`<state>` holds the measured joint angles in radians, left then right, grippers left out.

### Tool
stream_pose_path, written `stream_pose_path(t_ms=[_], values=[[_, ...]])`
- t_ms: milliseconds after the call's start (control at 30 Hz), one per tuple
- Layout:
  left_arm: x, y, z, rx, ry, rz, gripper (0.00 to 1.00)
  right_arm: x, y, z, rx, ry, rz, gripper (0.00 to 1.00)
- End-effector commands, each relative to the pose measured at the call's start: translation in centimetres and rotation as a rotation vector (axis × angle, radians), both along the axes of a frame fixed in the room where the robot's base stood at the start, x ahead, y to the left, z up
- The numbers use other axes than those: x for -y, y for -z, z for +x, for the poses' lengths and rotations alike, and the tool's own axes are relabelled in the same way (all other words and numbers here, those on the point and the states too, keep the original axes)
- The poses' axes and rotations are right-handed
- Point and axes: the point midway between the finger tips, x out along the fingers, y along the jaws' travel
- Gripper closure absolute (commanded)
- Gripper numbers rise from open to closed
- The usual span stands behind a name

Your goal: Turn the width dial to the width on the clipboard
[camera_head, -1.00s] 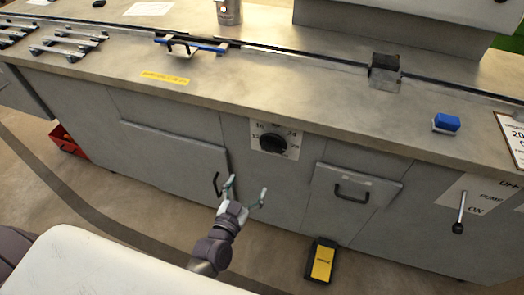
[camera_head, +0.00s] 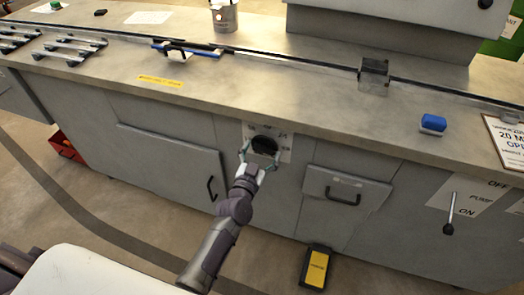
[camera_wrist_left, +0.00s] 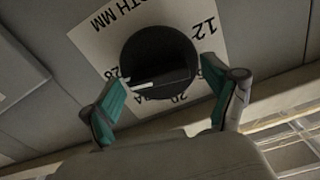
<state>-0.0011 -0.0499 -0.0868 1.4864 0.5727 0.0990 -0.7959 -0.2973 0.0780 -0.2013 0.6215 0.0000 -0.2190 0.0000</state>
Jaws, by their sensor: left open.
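The black width dial (camera_head: 265,145) sits on a white plate on the front panel of the grey bench. In the left wrist view the dial (camera_wrist_left: 158,62) has a raised bar with a pale line. Numbers including 12, 20 and 28 show around it; I cannot tell exactly which one it points to. My left gripper (camera_head: 260,155) is open at the dial, its green-padded fingers (camera_wrist_left: 165,92) on either side of the dial's near part; contact is not clear. The clipboard (camera_head: 507,141) lies at the right on the bench top and reads "20 M", cut off by the frame.
A blue block (camera_head: 433,123) and a metal block (camera_head: 373,74) are on the bench top. Below are a drawer handle (camera_head: 342,196), a pump lever (camera_head: 450,214) and a yellow-black pedal (camera_head: 316,267) on the floor. A red bin (camera_head: 67,147) stands at the left.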

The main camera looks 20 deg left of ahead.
Motion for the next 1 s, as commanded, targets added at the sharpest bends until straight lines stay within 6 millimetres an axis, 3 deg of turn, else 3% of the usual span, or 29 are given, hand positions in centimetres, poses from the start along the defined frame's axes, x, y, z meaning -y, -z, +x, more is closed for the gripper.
stream_pose_path(t_ms=[333,700,1000], values=[[0.02,-0.01,0.41,0.0,0.0,-0.001,0.12,0.36,0.04,-0.39,-0.006,-0.001,-0.005,0.6],[0.0,-0.07,0.43,0.001,-0.001,-0.001,0.72,0.38,0.04,-0.42,-0.007,0.0,-0.005,0.6],[-0.03,-0.23,0.49,0.003,-0.001,-0.03,0.72,0.37,-0.03,-0.4,-0.007,0.001,-0.005,0.6]])
